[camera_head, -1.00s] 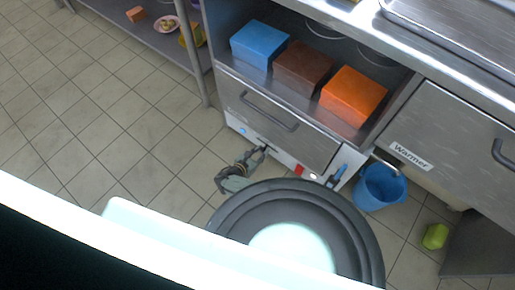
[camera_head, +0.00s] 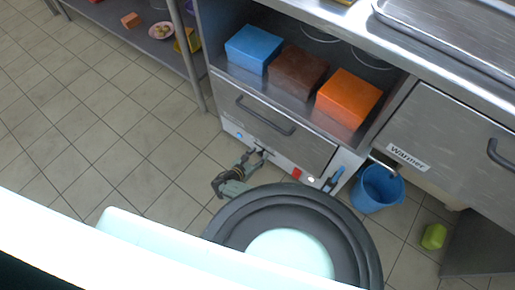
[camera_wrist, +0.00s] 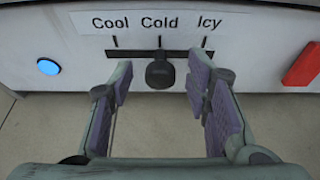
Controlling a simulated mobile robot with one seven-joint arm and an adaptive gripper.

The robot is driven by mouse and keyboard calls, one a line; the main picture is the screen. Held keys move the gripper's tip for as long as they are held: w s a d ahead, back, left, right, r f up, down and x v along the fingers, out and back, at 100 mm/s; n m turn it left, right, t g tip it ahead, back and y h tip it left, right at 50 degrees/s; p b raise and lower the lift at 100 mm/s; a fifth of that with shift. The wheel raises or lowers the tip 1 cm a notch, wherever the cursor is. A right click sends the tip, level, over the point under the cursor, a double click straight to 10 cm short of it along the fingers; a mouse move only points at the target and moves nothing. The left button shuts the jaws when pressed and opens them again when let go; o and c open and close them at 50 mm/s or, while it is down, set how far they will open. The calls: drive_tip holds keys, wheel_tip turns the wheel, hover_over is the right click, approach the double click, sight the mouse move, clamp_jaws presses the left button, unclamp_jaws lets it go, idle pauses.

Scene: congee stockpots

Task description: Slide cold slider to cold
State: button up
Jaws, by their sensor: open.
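The cold slider is a dark round knob (camera_wrist: 159,74) on a horizontal dark slot in the white panel of the unit. In the wrist view it sits below the middle label, "Cold", in line with that tick; "Cool" is to its left and "Icy" to its right. My gripper (camera_wrist: 160,82) is open, with one purple-padded finger on each side of the knob and gaps between. In the head view my gripper (camera_head: 258,157) is low at the front of the drawer unit, and the knob is too small to make out.
A blue button (camera_wrist: 48,67) is left of the slider and a red switch (camera_wrist: 303,64) is right. A steel drawer (camera_head: 270,122) with a handle is above the panel. A blue bucket (camera_head: 377,188) stands right of the unit. Tiled floor is clear at left.

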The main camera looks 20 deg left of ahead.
drive_tip(key=shift+r, duration=4.7)
